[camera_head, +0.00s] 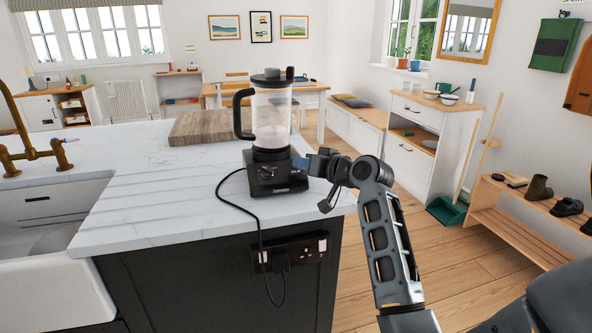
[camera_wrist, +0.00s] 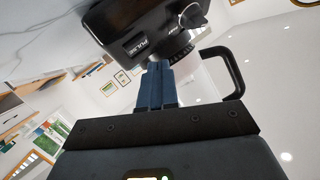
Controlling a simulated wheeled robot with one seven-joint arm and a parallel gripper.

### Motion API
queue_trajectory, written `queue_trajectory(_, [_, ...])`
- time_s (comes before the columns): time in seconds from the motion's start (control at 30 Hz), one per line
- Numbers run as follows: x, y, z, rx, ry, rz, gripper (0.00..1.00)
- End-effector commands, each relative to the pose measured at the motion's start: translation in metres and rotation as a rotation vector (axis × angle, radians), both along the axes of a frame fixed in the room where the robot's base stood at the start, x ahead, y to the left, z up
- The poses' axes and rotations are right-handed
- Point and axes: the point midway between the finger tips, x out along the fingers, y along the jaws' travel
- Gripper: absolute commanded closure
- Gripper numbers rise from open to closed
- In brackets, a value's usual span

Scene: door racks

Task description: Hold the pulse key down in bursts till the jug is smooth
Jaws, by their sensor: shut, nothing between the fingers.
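The blender's black base (camera_head: 277,174) stands on the worktop near its right front corner, with a round knob on its front. The clear jug (camera_head: 271,118) sits upright on it, with a black lid (camera_head: 271,78) and a black handle; I cannot make out its contents clearly. My gripper (camera_head: 300,164) is shut and empty at the right side of the base. In the wrist view my blue fingertips (camera_wrist: 158,66) point at the base near the PULSE lettering (camera_wrist: 142,48), beside the knob (camera_wrist: 192,16). I cannot tell whether they touch the key, which the fingers may hide.
A wooden board (camera_head: 205,126) lies behind the blender on the marble worktop (camera_head: 150,185). A sink (camera_head: 50,215) is at left. Open floor lies right of the island.

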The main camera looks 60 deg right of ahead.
Motion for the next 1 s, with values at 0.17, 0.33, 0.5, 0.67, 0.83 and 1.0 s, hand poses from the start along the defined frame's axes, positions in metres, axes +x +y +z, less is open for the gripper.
queue_trajectory(0.17, [-0.006,0.008,0.018,0.0,0.0,0.001,1.0])
queue_trajectory(0.33, [-0.012,0.015,0.03,0.0,0.0,0.001,1.0])
queue_trajectory(0.5, [-0.015,0.018,0.033,0.0,0.001,0.0,1.0])
queue_trajectory(0.67, [-0.015,0.018,0.032,0.0,0.0,0.0,1.0])
queue_trajectory(0.83, [-0.015,0.018,0.032,0.0,0.0,0.0,1.0])
queue_trajectory(1.0, [-0.015,0.018,0.032,0.0,0.0,0.0,1.0])
